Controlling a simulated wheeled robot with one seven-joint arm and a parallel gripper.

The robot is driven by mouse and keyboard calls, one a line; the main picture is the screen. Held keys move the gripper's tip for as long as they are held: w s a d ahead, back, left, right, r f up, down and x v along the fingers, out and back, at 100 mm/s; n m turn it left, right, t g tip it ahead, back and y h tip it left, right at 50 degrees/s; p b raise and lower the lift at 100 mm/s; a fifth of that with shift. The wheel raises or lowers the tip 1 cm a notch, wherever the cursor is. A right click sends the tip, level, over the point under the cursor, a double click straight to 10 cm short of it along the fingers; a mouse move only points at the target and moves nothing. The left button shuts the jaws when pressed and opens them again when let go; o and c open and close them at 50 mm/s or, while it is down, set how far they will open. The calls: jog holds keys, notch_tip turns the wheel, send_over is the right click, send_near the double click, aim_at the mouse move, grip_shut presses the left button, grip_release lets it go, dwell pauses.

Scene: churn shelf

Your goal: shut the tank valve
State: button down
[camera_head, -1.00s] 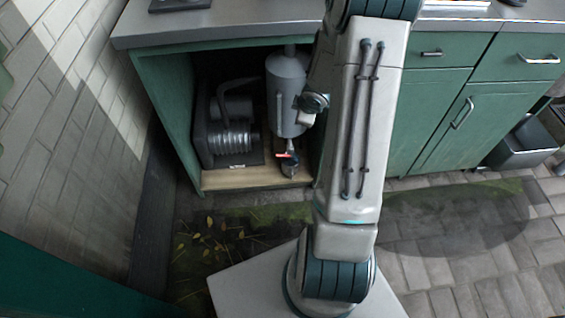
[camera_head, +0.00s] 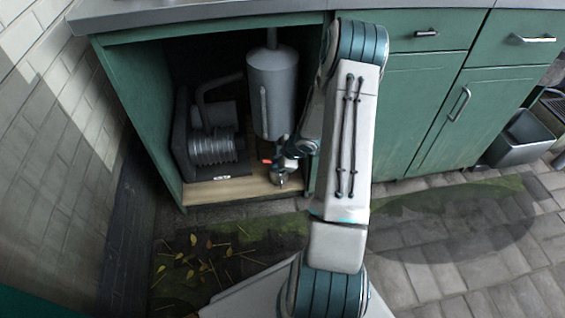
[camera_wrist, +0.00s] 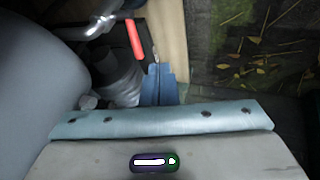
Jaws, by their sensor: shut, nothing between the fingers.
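The grey tank (camera_head: 272,95) hangs upright inside the open cabinet in the head view, and its curved side fills the left of the wrist view (camera_wrist: 40,95). The valve's red handle (camera_head: 266,161) shows below the tank. In the wrist view the red handle (camera_wrist: 134,38) is a short bar, slightly tilted, near a shiny pipe (camera_wrist: 97,22). My gripper (camera_wrist: 156,66) is shut and empty, with its blue fingertips just beside the near end of the handle. I cannot tell whether they touch it. In the head view my wrist partly hides the valve.
A dark machine with a ribbed coil (camera_head: 212,148) stands left of the tank on the wooden cabinet floor (camera_head: 225,190). The green cabinet side wall (camera_head: 140,120) and the counter edge (camera_head: 200,22) bound the opening. Mossy paving with leaves (camera_head: 215,255) lies in front.

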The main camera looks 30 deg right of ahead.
jog(key=w+f+b, duration=0.1)
jog(key=w+f, duration=0.3)
jog(key=shift+w, duration=0.25)
